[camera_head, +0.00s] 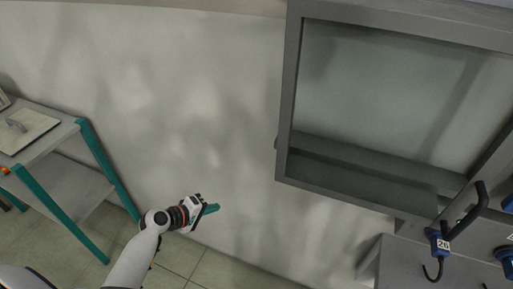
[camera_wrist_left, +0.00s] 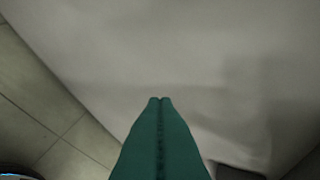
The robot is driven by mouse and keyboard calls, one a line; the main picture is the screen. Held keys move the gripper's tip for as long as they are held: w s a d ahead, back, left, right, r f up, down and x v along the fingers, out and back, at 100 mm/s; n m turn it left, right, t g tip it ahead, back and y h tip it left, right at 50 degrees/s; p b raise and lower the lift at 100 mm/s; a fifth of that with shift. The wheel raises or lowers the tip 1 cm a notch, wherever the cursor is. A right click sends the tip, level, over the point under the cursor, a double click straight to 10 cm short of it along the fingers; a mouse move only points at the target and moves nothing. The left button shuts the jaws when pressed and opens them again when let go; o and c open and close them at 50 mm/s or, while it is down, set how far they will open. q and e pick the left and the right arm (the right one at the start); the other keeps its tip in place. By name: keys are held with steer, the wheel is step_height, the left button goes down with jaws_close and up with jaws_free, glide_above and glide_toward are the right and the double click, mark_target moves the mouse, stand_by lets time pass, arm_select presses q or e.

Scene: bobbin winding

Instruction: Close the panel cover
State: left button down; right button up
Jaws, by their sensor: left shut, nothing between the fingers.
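The panel cover (camera_head: 289,90) looks like a grey-framed door with a clear pane, on the right side of the head view. It appears to stand out from the machine, but how far it is open I cannot tell. My left gripper (camera_head: 211,209) is low and left of the cover, in front of the pale wall, touching nothing. Its green fingers are shut with nothing between them, and the closed fingertips also show in the left wrist view (camera_wrist_left: 160,99). My right gripper is not in view.
A shelf cart (camera_head: 60,185) with teal legs stands at the left. Blue-bodied hooks, one a black hook (camera_head: 437,245), hang at the lower right by a grey machine body (camera_head: 400,265). The pale wall (camera_head: 190,90) between cart and cover is clear.

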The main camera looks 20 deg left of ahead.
arm_select(q)
steer(key=s+d+r+m+t+h, duration=0.1)
steer(key=d+r+h, duration=0.25)
steer(key=r, duration=1.05)
steer(key=s+d+r+m+t+h, duration=0.15)
steer(key=r+h, duration=0.25)
steer(key=r, duration=1)
steer(key=w+d+p, duration=0.4)
steer(key=w+d, duration=0.2)
steer(key=d, duration=0.5)
steer(key=shift+w+f+g, duration=0.25)
steer(key=shift+f+g, duration=0.2)
